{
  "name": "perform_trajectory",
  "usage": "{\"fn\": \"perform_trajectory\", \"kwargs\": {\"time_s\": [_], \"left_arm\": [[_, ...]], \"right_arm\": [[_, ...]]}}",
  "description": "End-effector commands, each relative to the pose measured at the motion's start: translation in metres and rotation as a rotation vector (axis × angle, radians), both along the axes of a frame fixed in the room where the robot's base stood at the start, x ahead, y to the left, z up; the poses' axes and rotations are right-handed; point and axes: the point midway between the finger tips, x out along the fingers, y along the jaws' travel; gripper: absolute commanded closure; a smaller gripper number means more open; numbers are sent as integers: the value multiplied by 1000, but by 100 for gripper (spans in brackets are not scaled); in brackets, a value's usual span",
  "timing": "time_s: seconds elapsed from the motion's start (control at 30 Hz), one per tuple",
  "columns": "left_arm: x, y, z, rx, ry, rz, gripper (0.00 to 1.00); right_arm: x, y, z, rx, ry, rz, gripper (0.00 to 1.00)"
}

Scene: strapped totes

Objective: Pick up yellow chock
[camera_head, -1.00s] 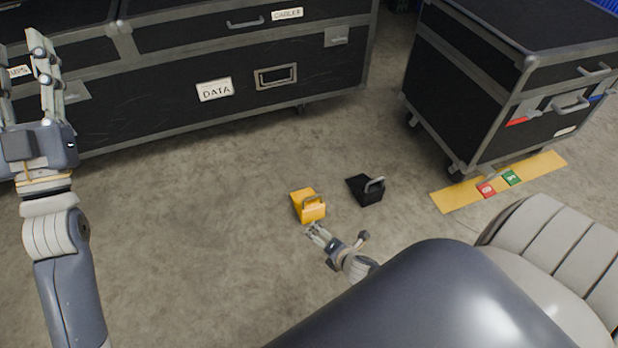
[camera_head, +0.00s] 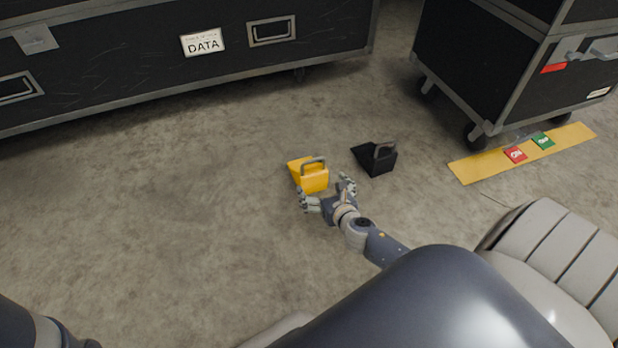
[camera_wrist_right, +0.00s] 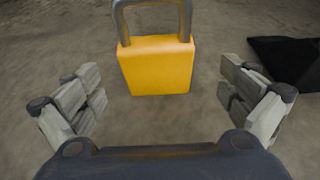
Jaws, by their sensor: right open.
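The yellow chock (camera_head: 312,178), a wedge with a grey metal handle, sits on the concrete floor near the middle of the head view. It also shows in the right wrist view (camera_wrist_right: 157,68), centred beyond the fingers, its handle cut by the top edge. My right gripper (camera_head: 326,192) is open right beside the chock's near side. In the wrist view its fingers (camera_wrist_right: 162,98) are spread wider than the chock, with nothing between the fingertips. My left gripper is out of the head view; only part of my left arm shows at the lower left.
A black chock (camera_head: 377,158) with a handle stands just right of the yellow one. A black wheeled case (camera_head: 478,75) is at the upper right, by a yellow floor strip (camera_head: 476,168) with red and green tags. A long black case (camera_head: 130,75) spans the back. The left floor is clear.

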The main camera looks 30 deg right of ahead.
Motion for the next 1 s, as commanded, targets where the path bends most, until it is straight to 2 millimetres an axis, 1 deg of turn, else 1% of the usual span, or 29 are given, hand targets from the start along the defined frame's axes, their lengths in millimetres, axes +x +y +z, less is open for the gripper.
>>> {"fn": "perform_trajectory", "kwargs": {"time_s": [0.03,0.2,0.3,0.47,0.8,1.0], "left_arm": [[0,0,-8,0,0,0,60],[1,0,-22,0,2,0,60],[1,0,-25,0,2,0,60],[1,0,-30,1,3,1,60],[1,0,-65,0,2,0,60],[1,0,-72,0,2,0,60]], "right_arm": [[8,-2,-6,-3,-2,0,2],[31,-7,-16,-1,-1,-1,2],[38,-9,-18,1,0,-1,2],[45,-9,-20,3,-1,-1,2],[78,-12,-33,1,0,-2,2],[90,-15,-35,2,1,-2,2]]}}
